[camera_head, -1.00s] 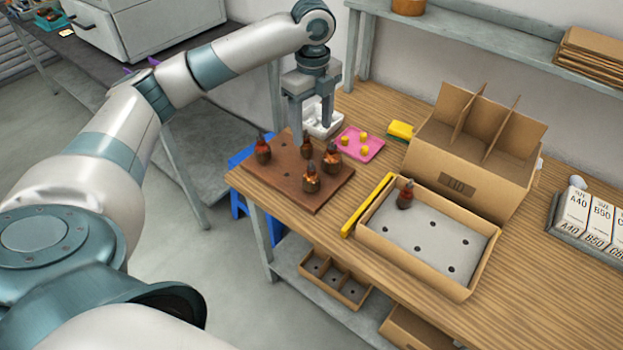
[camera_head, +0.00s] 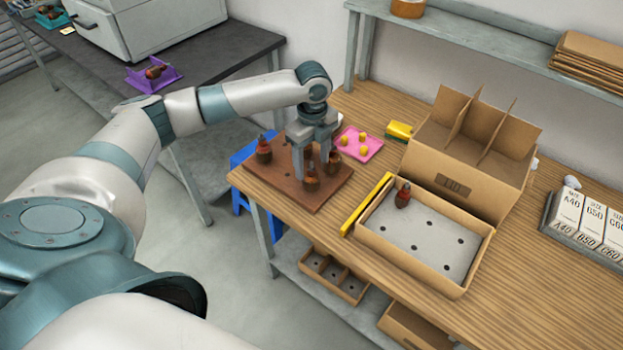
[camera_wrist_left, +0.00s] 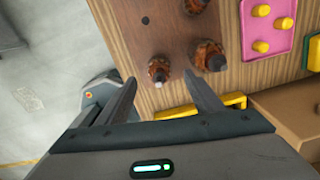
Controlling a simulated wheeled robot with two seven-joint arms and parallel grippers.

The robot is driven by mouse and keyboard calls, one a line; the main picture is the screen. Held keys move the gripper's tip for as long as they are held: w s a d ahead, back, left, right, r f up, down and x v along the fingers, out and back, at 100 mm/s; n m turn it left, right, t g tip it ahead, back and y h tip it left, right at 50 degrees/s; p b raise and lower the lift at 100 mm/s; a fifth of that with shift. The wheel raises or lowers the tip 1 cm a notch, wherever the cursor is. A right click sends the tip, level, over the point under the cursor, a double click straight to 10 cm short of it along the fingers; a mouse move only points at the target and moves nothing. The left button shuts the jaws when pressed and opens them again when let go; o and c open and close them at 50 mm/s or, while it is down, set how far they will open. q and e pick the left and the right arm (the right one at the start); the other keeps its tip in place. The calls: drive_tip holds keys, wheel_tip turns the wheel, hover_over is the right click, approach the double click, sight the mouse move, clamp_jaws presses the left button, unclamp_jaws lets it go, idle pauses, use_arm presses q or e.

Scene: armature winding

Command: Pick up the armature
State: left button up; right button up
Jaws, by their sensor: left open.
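Several copper-wound armatures stand upright on a brown board (camera_head: 268,178) on the wooden bench. My left gripper (camera_head: 311,172) is open above the board, fingers pointing down. In the left wrist view one armature (camera_wrist_left: 160,67) lies between and just beyond the fingertips (camera_wrist_left: 160,80). Another armature (camera_wrist_left: 209,54) is close beside the right-hand finger. In the head view the front armature (camera_head: 311,184) shows at the fingers, partly hidden by them. One armature (camera_head: 264,150) stands at the left of the board, apart from the gripper. My right gripper is not in view.
A shallow cardboard tray (camera_head: 412,268) holds one armature (camera_head: 403,195); a yellow bar (camera_head: 367,205) lies beside it. A divided box (camera_head: 462,172) stands behind. A pink plate (camera_head: 358,144) with yellow pegs is behind the board. A purple holder (camera_head: 152,76) sits on the dark table.

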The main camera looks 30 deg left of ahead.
sight(311, 168)
use_arm(q)
drive_tip(key=shift+f+p, duration=0.5)
drive_tip(key=shift+p, duration=0.05)
wheel_tip(311, 168, down, 3)
drive_tip(key=shift+s+a+f+p, duration=0.1)
drive_tip(key=shift+p, duration=0.65)
drive_tip(key=shift+f, duration=0.5)
drive_tip(key=c, duration=1.4)
